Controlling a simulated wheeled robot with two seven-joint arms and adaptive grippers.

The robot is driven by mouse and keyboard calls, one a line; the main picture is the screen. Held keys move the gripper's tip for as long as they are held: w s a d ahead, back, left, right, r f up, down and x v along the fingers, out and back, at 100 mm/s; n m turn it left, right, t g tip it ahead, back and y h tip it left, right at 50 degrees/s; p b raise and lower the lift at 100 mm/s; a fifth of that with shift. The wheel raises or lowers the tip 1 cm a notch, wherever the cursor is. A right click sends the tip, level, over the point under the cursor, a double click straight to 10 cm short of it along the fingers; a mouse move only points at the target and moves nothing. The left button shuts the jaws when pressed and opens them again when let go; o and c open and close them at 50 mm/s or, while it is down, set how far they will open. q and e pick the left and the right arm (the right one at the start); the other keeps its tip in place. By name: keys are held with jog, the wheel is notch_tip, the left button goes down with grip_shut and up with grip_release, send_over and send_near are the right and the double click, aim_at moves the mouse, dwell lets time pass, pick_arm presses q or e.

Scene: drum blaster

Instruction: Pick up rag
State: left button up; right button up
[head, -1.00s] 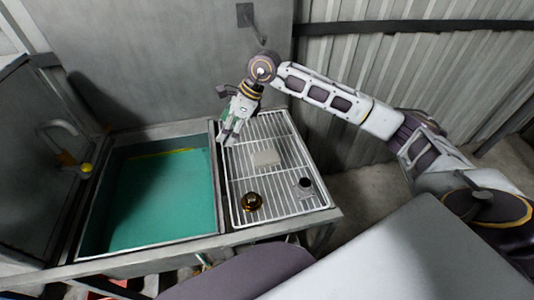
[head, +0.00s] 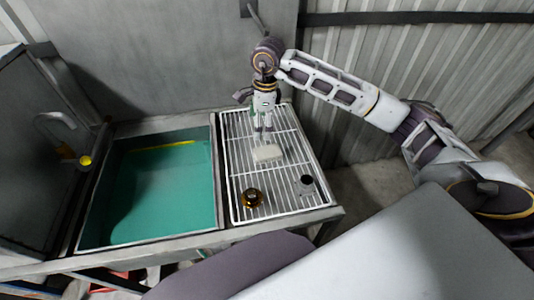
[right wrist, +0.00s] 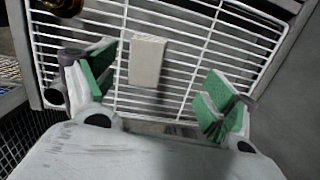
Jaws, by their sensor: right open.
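The rag (head: 267,152) is a pale, folded rectangular block lying on the white wire rack, near its middle. In the right wrist view the rag (right wrist: 147,60) shows beyond and between the green-padded fingertips, nearer the left one. My right gripper (head: 263,128) points down just behind the rag in the head view. In the right wrist view my right gripper (right wrist: 157,88) is open with nothing between its pads. I cannot tell the exact height of the fingertips above the rack. My left gripper is not in view.
The wire rack (head: 240,180) also holds a brass-coloured round part (head: 252,197) at the front left and a small dark cylinder (head: 306,184) at the front right. A basin of teal liquid (head: 165,195) lies left of the rack. A corrugated wall stands behind on the right.

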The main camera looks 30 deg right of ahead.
jog(key=s+d, duration=0.1)
jog(key=d, duration=0.1)
jog(key=n+g+h, duration=0.1)
send_over(267, 151)
notch_tip(267, 151, down, 6)
jog(key=shift+s+r+p, duration=0.1)
jog(key=shift+s+p, duration=0.05)
jog(key=shift+p, duration=0.2)
jog(key=shift+f, duration=0.65)
jog(key=shift+d, duration=0.1)
jog(key=shift+f, duration=0.75)
jog(key=shift+f+p, duration=0.5)
jog(key=shift+f, duration=1.3)
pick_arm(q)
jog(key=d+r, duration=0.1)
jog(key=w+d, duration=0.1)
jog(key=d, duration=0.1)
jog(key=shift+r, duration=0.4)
pick_arm(e)
jog(key=c, duration=1)
